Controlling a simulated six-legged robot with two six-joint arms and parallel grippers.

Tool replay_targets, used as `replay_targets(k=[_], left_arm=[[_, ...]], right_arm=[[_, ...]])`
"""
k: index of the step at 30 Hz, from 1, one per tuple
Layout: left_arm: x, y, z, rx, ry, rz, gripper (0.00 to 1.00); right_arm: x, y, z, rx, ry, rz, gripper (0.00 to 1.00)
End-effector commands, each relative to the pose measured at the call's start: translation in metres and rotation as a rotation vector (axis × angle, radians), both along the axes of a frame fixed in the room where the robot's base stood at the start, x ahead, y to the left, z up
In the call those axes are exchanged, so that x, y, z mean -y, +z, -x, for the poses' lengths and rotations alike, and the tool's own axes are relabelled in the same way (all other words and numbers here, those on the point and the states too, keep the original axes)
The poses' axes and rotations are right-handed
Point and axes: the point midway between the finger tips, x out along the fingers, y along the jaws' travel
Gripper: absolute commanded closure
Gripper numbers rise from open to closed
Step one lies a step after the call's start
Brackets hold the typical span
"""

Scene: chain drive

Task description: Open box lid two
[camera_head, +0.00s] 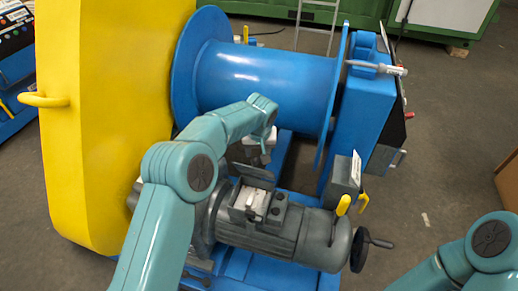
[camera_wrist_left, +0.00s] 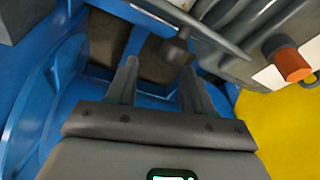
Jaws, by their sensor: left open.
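A grey motor (camera_head: 260,228) lies below the blue drum. On top of it is a small grey box (camera_head: 270,210) with pale parts inside, and a flat grey plate (camera_head: 252,176) stands tilted at its back edge like a raised lid. Which lid is number two I cannot tell. My left gripper (camera_head: 262,158) points down just behind this plate, partly hidden by my arm. In the left wrist view the left gripper (camera_wrist_left: 157,72) is open, its fingers apart with nothing held between them. A dark rounded part (camera_wrist_left: 174,48) shows beyond the fingers. My right gripper is out of view.
A large yellow cover (camera_head: 105,110) stands at left and a blue drum (camera_head: 265,80) behind. A grey box with a label (camera_head: 343,180) and yellow levers stands right of the motor, above a handwheel (camera_head: 360,250). An orange knob (camera_wrist_left: 292,64) shows in the left wrist view. Floor at right is mostly clear.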

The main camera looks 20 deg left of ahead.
Motion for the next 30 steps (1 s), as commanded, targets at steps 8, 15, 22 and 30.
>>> replay_targets(k=[8,15,22,30], left_arm=[[0.0,0.017,0.005,0.002,0.0,-0.001,0.48],[0.007,0.076,0.018,0.005,-0.001,0.002,0.48],[0.013,0.13,0.03,0.004,-0.001,0.003,0.48],[0.015,0.156,0.038,0.001,0.0,0.004,0.48]], right_arm=[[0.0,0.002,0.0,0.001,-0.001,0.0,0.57],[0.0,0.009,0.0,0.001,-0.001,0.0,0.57],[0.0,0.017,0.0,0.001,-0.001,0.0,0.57],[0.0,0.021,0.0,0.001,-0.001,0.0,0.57]])
